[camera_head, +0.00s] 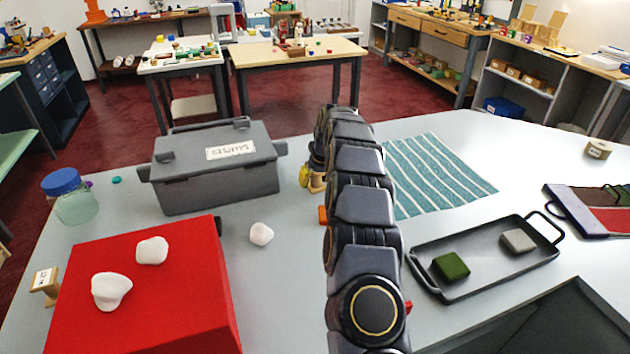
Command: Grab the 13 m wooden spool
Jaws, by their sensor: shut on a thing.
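My arm reaches up the middle of the head view and hides most of what is behind it. Part of my gripper (316,157) shows just left of the arm, pointing down, shut on a tan wooden spool (317,184). Only a sliver of this spool is visible and its label is hidden. Another wooden spool (46,284) with a white label stands at the left, beside the red box. A third labelled spool (598,149) is at the far right. Their label texts are too small to read surely.
A grey lidded case (215,180) and a yellow item (303,176) are left of the gripper. A red box (140,310) carries white lumps. A striped cloth (440,175) lies right, behind a dark tray (490,268) with two blocks. A blue-lidded jar (72,200) stands far left.

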